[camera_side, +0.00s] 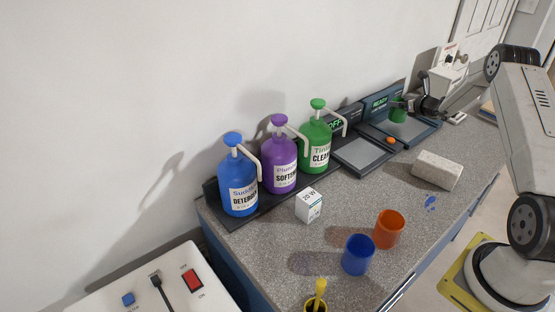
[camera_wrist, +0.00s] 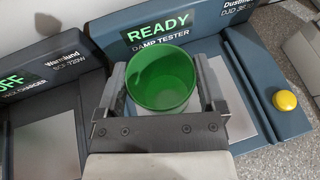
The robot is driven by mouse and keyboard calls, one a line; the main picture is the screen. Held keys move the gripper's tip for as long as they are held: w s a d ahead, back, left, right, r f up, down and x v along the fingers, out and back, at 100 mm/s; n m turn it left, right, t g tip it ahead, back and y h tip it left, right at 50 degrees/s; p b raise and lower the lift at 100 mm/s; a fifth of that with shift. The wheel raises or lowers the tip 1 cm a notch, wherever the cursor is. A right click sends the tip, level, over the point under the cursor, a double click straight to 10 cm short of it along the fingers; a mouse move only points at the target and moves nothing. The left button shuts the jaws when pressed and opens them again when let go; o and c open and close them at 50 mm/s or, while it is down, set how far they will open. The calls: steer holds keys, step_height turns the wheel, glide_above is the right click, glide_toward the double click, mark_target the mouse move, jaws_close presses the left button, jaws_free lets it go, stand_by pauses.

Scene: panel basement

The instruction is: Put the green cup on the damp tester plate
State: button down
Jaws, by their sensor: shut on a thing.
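The green cup (camera_side: 398,113) is upright between the jaws of my gripper (camera_side: 411,104), at the back right of the counter. The wrist view shows the green cup (camera_wrist: 162,78) from above, empty, with one finger of my gripper (camera_wrist: 162,86) on each side, shut on it. The damp tester (camera_wrist: 158,36) has a lit READY display. Its pale plate (camera_wrist: 234,103) lies below the cup and is partly hidden by cup and fingers. I cannot tell whether the cup's base touches the plate.
A device with an OFF display and a grey plate (camera_side: 362,154) stands left of the tester. Three pump bottles (camera_side: 282,165), a white box (camera_side: 309,205), a blue cup (camera_side: 358,255), an orange cup (camera_side: 388,228) and a pale block (camera_side: 437,170) share the counter. A yellow button (camera_wrist: 287,101) is right of the tester plate.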

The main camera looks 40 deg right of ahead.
steer(key=shift+f, duration=1.3)
steer(key=shift+f, duration=0.15)
jaws_free()
steer(key=shift+s+r, duration=0.1)
steer(key=shift+r, duration=0.1)
steer(key=shift+s+a+r, duration=0.1)
steer(key=shift+s+r, duration=0.05)
steer(key=shift+s, duration=0.25)
steer(key=v, duration=1.1)
steer(key=shift+w+a, duration=0.1)
steer(key=shift+a, duration=0.05)
